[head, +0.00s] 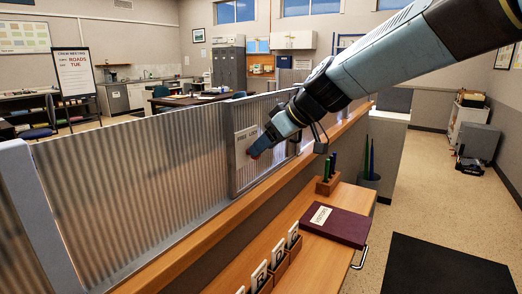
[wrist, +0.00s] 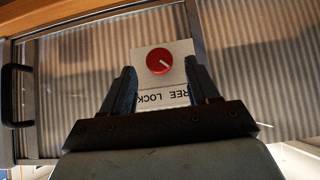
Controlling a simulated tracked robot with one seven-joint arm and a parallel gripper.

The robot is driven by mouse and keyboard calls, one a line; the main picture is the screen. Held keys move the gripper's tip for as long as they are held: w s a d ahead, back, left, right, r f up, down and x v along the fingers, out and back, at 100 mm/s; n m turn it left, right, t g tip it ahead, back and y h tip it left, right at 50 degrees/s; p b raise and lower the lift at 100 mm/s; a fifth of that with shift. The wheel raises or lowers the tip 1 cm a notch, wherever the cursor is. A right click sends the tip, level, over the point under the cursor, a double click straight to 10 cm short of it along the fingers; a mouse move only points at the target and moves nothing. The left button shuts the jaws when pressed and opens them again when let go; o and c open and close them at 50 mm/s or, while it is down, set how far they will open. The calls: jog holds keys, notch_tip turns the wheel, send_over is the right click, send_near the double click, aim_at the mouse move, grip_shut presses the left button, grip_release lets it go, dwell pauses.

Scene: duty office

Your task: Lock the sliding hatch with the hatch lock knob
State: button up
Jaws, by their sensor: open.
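The hatch lock knob (wrist: 159,61) is a round red knob with a white pointer mark, on a white plate (wrist: 182,47) lettered FREE and LOCK. In the wrist view the lettering is upside down, and the mark points lower right, toward the FREE side. The plate (head: 241,146) is on the ribbed translucent sliding hatch (head: 140,165) in the head view, where my gripper mostly hides the knob. My gripper (wrist: 163,74) is open, its fingers to either side of the knob in the picture. I cannot tell whether they touch it. It also shows in the head view (head: 257,147).
A wooden counter (head: 215,232) runs below the hatch. A lower desk holds a dark red book (head: 335,225), a pen block (head: 327,184) and several lettered holders (head: 277,255). A black handle (wrist: 15,96) is at left in the wrist view.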

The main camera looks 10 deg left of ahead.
jog(key=shift+x, duration=1.4)
